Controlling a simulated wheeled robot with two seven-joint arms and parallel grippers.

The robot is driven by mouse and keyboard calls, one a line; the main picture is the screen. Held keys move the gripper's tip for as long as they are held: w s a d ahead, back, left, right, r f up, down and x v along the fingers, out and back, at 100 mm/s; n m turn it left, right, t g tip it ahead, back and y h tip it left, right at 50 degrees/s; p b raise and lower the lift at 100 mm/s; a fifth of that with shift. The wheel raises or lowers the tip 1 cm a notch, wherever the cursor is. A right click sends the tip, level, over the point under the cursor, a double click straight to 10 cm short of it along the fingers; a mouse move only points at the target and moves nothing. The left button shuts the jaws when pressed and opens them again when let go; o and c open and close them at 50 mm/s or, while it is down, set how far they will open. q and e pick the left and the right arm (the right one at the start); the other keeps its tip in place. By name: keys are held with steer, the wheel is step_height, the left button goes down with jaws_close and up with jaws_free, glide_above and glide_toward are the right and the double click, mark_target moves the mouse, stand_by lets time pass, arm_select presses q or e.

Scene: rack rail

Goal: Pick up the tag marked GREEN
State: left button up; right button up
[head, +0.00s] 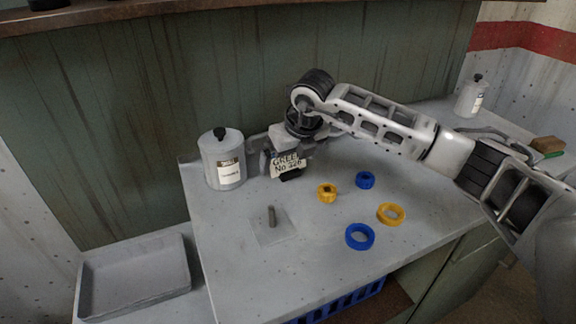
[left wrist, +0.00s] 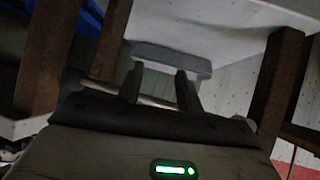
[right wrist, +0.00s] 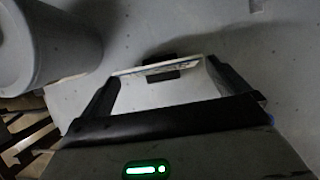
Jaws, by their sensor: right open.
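A pale tag (head: 287,163) in the head view reads "GREE" and "NO 226"; the end of the word is cut off or hidden. It stands upright on a small dark base (head: 291,175) beside the white canister. My right gripper (head: 268,158) is at the tag, partly hidden behind it. In the right wrist view, the tag (right wrist: 165,70) shows nearly edge-on between the tips of my right gripper (right wrist: 160,80), whose fingers are wide apart. My left gripper (left wrist: 160,82) shows only in the left wrist view, fingers apart with nothing seen between them.
A canister (head: 222,160) stands close left of the right gripper. A grey tray (head: 135,280) sits lower left. The table's front left is clear.

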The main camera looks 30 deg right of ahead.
steer(key=shift+w+f, duration=0.3)
steer(key=shift+f, duration=0.35)
steer(key=c, duration=0.9)
